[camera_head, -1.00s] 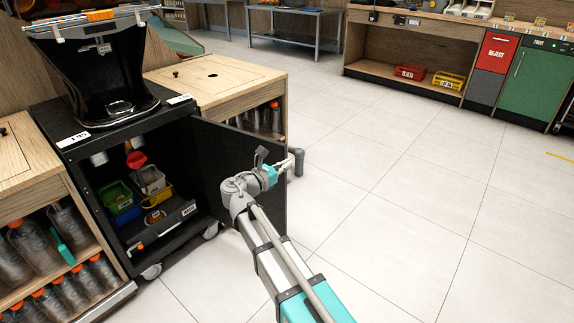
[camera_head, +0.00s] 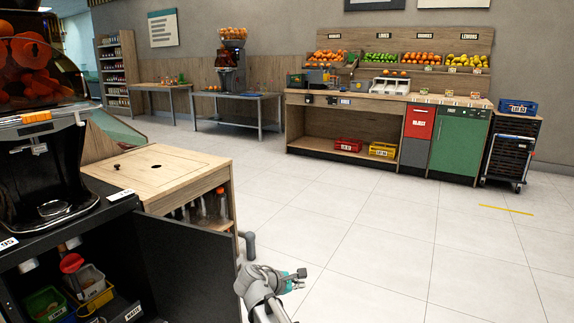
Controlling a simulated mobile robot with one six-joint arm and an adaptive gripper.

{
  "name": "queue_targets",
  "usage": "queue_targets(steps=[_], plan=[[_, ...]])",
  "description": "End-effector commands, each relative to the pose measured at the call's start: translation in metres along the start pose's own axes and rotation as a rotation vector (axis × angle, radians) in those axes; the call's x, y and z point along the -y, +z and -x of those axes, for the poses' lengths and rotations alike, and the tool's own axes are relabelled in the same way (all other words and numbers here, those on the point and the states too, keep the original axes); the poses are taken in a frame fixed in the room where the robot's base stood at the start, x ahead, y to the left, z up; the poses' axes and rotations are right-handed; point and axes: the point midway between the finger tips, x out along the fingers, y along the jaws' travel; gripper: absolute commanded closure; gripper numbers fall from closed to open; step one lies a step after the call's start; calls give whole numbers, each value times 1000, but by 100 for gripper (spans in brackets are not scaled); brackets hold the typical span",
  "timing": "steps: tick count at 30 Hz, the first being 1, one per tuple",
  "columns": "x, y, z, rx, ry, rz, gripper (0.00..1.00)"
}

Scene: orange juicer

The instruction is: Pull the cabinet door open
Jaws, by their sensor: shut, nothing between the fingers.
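The black cabinet door (camera_head: 187,268) stands swung wide open on the right side of the black cabinet (camera_head: 65,238) under the juicer. Its grey tubular handle (camera_head: 247,243) sticks out past the door's outer edge. My gripper (camera_head: 300,278) is at the bottom centre, to the right of the door and its handle, and looks apart from both. Its fingers are small in the picture and show closed with nothing in them. The cabinet's inside is partly visible, with a green bin (camera_head: 44,303) and a yellow bin (camera_head: 95,297).
A wooden counter unit (camera_head: 165,170) with bottles stands behind the door. The tiled floor (camera_head: 390,245) to the right is clear. Against the far wall are a fruit station with a green door (camera_head: 459,143), a red reject panel (camera_head: 419,123) and a metal table (camera_head: 232,96).

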Motion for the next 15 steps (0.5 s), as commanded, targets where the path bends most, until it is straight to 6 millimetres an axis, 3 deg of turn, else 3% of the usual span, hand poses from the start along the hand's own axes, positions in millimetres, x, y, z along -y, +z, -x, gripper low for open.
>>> queue_targets(steps=[1, 6, 15], plan=[[14, 13, -10, -22, -55, -76, 100], [53, 35, -36, -93, -241, -339, 100], [118, 67, -56, -157, -589, -806, 100]])
